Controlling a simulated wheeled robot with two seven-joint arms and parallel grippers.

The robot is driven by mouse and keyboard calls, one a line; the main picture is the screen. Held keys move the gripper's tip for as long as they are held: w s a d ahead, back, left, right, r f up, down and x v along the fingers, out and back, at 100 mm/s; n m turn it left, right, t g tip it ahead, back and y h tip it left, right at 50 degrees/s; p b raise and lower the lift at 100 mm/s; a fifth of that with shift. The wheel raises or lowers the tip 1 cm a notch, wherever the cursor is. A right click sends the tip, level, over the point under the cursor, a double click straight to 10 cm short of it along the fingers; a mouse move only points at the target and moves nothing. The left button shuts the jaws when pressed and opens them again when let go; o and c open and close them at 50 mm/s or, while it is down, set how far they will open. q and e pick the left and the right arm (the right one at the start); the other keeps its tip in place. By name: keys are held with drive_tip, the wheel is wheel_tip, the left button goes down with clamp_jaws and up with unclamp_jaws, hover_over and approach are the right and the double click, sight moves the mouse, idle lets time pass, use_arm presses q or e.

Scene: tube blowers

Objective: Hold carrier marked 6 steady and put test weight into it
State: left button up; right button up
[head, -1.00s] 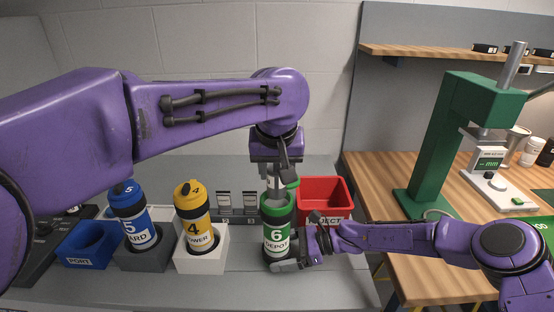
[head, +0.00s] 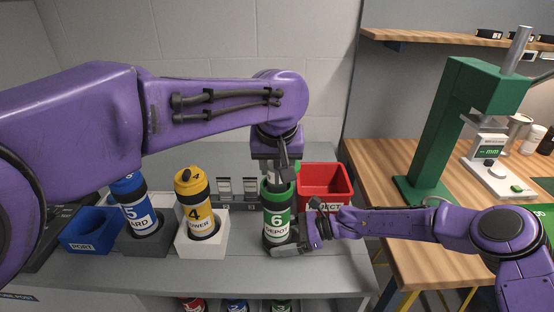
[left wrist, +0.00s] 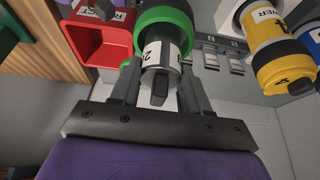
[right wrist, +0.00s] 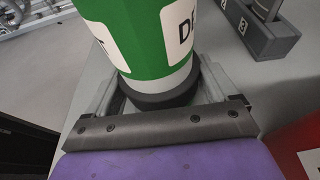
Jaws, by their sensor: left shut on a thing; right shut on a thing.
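The carrier marked 6 (head: 277,222), green with black bands, stands upright on the grey bench. My right gripper (head: 298,247) is shut around its lower body, which the right wrist view shows close up (right wrist: 150,40). My left gripper (head: 275,178) is directly above the carrier, pointing down, and is shut on the test weight (left wrist: 160,62), a metal cylinder with a white label. The weight is at the carrier's open green rim (left wrist: 165,15). How deep it reaches inside is hidden.
The yellow carrier 4 (head: 194,208) stands in a white holder and the blue carrier 5 (head: 137,208) in a dark one. A blue PORT bin (head: 88,238) is at left. A red reject bin (head: 326,185) stands close behind carrier 6. A green press (head: 455,115) is at right.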

use_arm(q)
drive_tip(key=shift+f, duration=1.05)
drive_tip(key=o, duration=1.3)
drive_tip(key=shift+o, duration=0.2)
drive_tip(key=v, duration=1.2)
